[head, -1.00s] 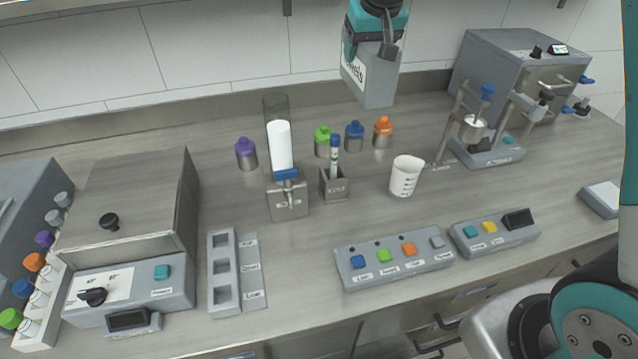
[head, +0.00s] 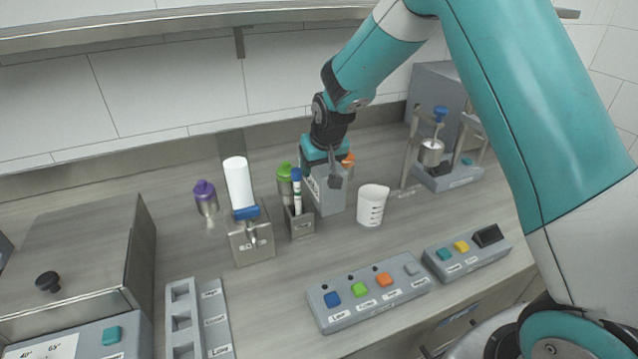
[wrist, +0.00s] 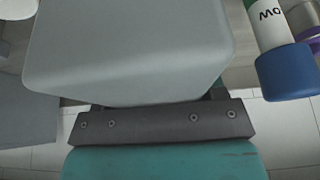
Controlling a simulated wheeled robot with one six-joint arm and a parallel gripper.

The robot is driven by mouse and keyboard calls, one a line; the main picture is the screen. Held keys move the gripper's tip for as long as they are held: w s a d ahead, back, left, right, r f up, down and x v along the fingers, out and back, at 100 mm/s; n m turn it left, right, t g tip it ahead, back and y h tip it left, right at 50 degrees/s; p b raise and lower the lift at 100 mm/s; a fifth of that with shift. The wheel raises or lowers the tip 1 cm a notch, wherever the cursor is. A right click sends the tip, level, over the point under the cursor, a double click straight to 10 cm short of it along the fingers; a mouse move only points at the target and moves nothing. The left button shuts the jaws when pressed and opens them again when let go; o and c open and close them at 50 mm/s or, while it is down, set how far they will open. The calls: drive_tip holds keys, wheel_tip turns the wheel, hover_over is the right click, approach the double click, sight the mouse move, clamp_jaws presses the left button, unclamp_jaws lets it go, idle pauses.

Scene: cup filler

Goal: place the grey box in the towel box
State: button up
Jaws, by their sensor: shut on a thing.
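In the head view the box is upright, low over the counter, between the pen holder and the white measuring cup. I cannot tell whether its bottom touches the counter. In the wrist view the grey box (wrist: 130,45) fills the upper middle, in front of the dark gripper bar (wrist: 155,122). The fingertips are largely hidden. I cannot make out a separate towel box in these frames.
The white cup (head: 372,206) is close right. A button panel (head: 368,290) is in front, with bare counter between.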

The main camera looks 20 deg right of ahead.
drive_tip(key=shift+f+p, duration=0.35)
drive_tip(key=shift+f, duration=2.65)
drive_tip(key=shift+f, duration=0.2)
drive_tip(key=o, duration=0.8)
drive_tip(key=shift+c, duration=0.2)
drive_tip(key=shift+r, duration=0.1)
